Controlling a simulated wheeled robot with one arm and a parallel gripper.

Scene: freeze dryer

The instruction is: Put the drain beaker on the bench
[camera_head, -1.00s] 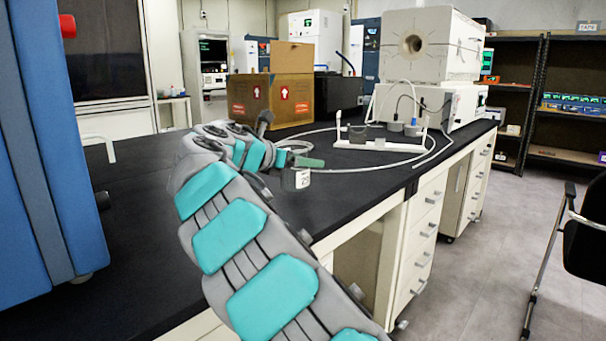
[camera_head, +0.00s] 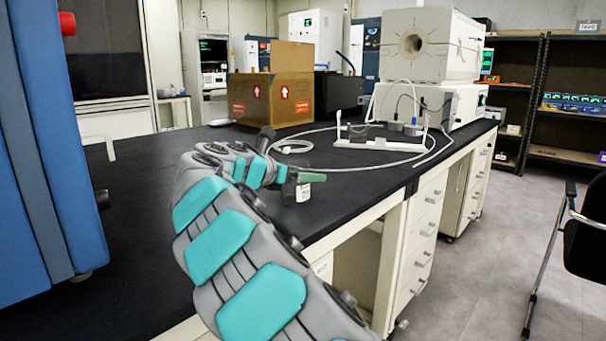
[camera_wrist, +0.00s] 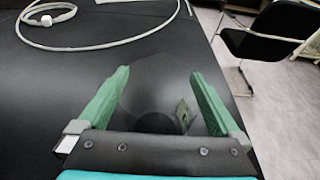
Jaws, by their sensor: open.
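The drain beaker (camera_head: 303,194) is a small clear vessel with a pale label, near the front edge of the black bench (camera_head: 345,200). It appears to stand upright on the bench top, though its base is hard to make out. In the wrist view the see-through beaker (camera_wrist: 150,95) shows faintly between the green fingers, its label near the right finger. My gripper (camera_wrist: 158,73) is open, with its fingers spread on either side of the beaker. In the head view my gripper (camera_head: 300,178) is partly hidden behind my own arm.
A coiled pale hose (camera_head: 290,146) and a white rack (camera_head: 375,142) lie farther back on the bench. A cardboard box (camera_head: 270,98) and a white furnace (camera_head: 430,45) stand behind. A blue cabinet (camera_head: 45,150) is at left, and a chair (camera_head: 585,230) at right.

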